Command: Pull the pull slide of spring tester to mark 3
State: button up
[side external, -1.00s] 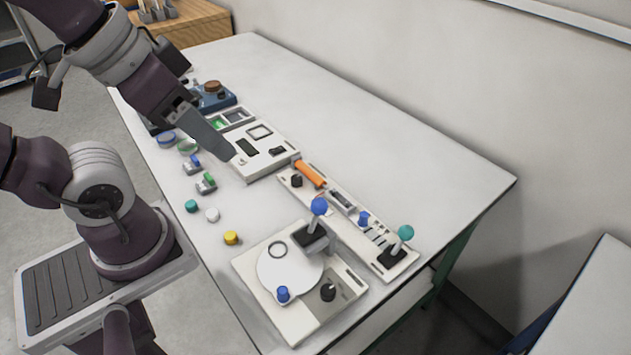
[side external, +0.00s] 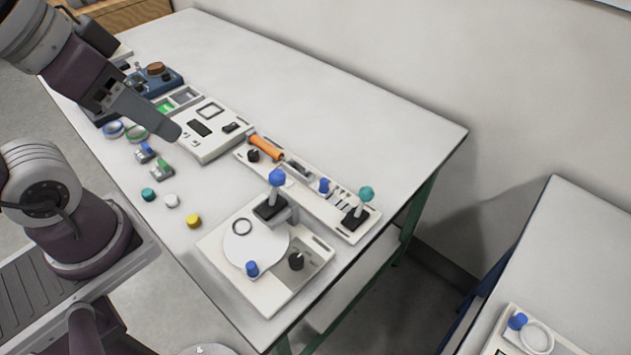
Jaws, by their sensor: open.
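The long pale device that looks like the spring tester (side external: 300,193) lies along the middle of the table. It carries an orange cylinder (side external: 266,146), a black knob (side external: 253,155), a grey slotted piece (side external: 298,168), a small blue knob (side external: 324,185) and a teal-balled lever (side external: 365,194). I cannot tell for sure which part is the pull slide, and the marks are too small to read. My gripper (side external: 175,134) is open, seen edge-on, at the near left edge of the white scale-like box, apart from the tester. I see nothing held in it.
The white box (side external: 222,146) stands left of the tester. A plate device (side external: 225,275) with a blue-balled lever (side external: 277,178) stands in front. Small caps, including a yellow one (side external: 193,221), lie near the front edge. The table's back half (side external: 330,110) is clear.

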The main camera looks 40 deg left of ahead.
dwell(0.3)
jog(key=shift+c, duration=1.2)
jog(key=n+g, duration=0.5)
jog(key=n, duration=0.5)
send_over(324, 180)
jog(key=f, duration=2)
jog(key=shift+s+a+f, duration=0.1)
jog(key=shift+s+f, duration=0.15)
jog(key=shift+f, duration=0.05)
jog(key=shift+n+g, duration=0.3)
jog(key=shift+n, duration=0.1)
jog(key=f, duration=0.9)
jog(key=shift+w+f, duration=0.25)
jog(key=shift+f, duration=0.05)
grip_shut()
